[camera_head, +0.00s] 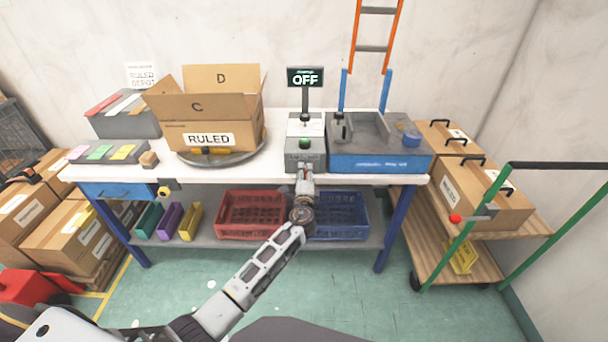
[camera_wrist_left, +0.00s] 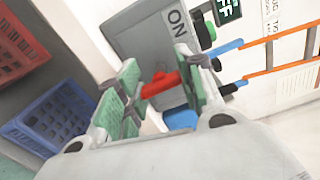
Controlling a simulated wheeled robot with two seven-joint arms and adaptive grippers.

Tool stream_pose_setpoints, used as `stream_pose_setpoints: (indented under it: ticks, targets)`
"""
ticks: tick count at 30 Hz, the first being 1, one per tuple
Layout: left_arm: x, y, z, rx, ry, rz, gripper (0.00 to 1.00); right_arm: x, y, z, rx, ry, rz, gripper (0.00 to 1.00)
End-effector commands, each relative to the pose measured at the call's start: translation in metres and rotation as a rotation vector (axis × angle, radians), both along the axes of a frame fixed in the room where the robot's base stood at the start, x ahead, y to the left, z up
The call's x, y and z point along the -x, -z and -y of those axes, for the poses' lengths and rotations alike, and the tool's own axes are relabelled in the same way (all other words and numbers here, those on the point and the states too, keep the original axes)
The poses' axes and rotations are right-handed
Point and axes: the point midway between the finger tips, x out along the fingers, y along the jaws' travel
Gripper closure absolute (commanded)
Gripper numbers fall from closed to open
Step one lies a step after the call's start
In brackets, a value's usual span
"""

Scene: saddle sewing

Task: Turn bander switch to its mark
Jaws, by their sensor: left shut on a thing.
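The bander is a grey box (camera_head: 303,157) on the white table, with a green button on its top and a black sign (camera_head: 305,77) above it reading OFF. My left gripper (camera_head: 304,177) is at the front face of this box. In the left wrist view, a red switch handle (camera_wrist_left: 160,84) lies between the two green finger pads of my left gripper (camera_wrist_left: 158,90), which is shut on it. An ON label (camera_wrist_left: 177,22) shows on the grey face beside the switch. The switch is hidden behind the gripper in the head view. My right gripper is not in view.
An open carton (camera_head: 212,120) marked RULED stands on a round turntable left of the bander. A blue and grey machine (camera_head: 378,162) is close on its right. Red (camera_head: 238,225) and blue (camera_head: 350,229) crates sit on the shelf below. A cart (camera_head: 425,255) with cartons stands at right.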

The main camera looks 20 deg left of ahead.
Motion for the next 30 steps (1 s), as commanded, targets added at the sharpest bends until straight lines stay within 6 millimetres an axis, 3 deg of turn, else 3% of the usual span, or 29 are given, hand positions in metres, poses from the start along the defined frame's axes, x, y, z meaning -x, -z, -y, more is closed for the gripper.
stream_pose_setpoints:
  ticks: [1,2,3,6,30]
  targets:
    - [-0.004,-0.013,-0.003,-0.002,-0.004,0.02,0.87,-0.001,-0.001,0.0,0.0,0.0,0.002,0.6]
    - [-0.003,-0.013,-0.003,-0.002,-0.004,0.02,0.87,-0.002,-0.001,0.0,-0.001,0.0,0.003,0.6]
    - [-0.003,-0.013,-0.003,-0.002,-0.004,0.02,0.59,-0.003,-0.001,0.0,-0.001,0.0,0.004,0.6]
    - [-0.003,-0.012,-0.002,0.0,-0.003,0.019,0.47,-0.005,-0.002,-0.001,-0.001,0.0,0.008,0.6]
    - [0.008,-0.004,0.003,0.002,0.001,0.007,0.47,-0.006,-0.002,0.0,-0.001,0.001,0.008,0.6]
